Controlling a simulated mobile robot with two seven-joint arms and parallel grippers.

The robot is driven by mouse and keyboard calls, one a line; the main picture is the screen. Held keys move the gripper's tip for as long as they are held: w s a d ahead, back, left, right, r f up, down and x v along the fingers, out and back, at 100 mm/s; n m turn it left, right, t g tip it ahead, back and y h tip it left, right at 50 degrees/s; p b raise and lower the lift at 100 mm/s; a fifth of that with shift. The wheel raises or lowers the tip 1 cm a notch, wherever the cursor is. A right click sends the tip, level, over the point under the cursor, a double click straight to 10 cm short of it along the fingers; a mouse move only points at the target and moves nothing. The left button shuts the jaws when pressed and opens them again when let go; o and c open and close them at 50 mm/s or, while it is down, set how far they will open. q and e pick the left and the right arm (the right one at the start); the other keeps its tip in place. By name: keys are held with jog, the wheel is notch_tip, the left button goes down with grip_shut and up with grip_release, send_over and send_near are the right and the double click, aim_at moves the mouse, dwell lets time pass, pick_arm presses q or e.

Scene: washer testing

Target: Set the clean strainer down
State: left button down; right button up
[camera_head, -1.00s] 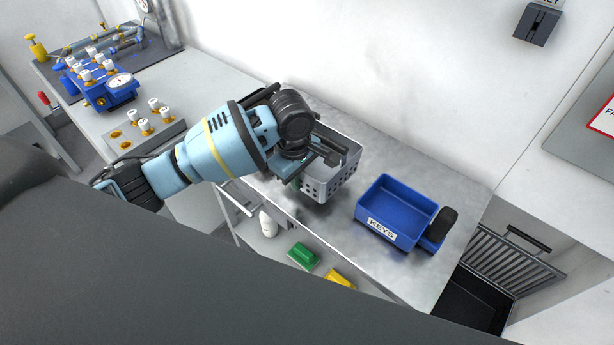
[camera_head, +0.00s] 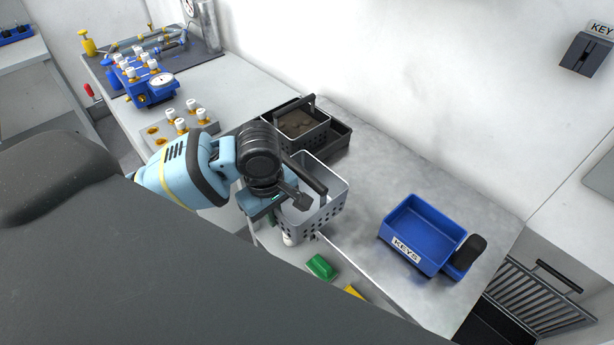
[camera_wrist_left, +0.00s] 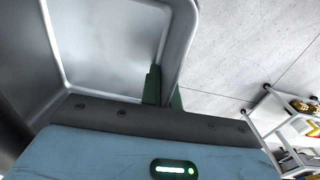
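The clean strainer (camera_head: 326,207) is an empty light grey basket with holes in its walls and a dark handle. In the head view it is held up at the bench's front edge, partly past it. In the left wrist view its smooth inside (camera_wrist_left: 110,45) fills the upper left. My left gripper (camera_head: 284,207) is shut on the strainer's near wall, and its green fingers (camera_wrist_left: 162,88) sit on both sides of that wall in the wrist view. My right gripper is not in view.
A second basket (camera_head: 325,133) with brown contents stands in a black tray (camera_head: 340,146) at the back. A blue KEYS bin (camera_head: 450,242) stands on the right of the metal bench (camera_head: 375,185). Bare bench lies between them. White-capped vials (camera_head: 170,115) stand at left.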

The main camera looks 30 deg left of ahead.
pick_arm(q)
jog(key=w+d+r+m, duration=0.1)
jog(key=r+m, duration=0.1)
jog(key=m, duration=0.1)
jog(key=w+d+r+m, duration=0.1)
jog(key=r+m, duration=0.1)
jog(key=m, duration=0.2)
jog(key=w+d+r+m, duration=0.1)
jog(key=d+r+m, duration=0.1)
jog(key=m, duration=0.2)
jog(key=shift+r, duration=0.2)
jog(key=m, duration=0.1)
jog(key=r+m, duration=0.1)
jog(key=shift+w+d+r+m+g, duration=0.1)
jog(key=shift+w+d+m+g, duration=0.1)
jog(key=shift+m+g, duration=0.15)
jog(key=shift+d, duration=0.1)
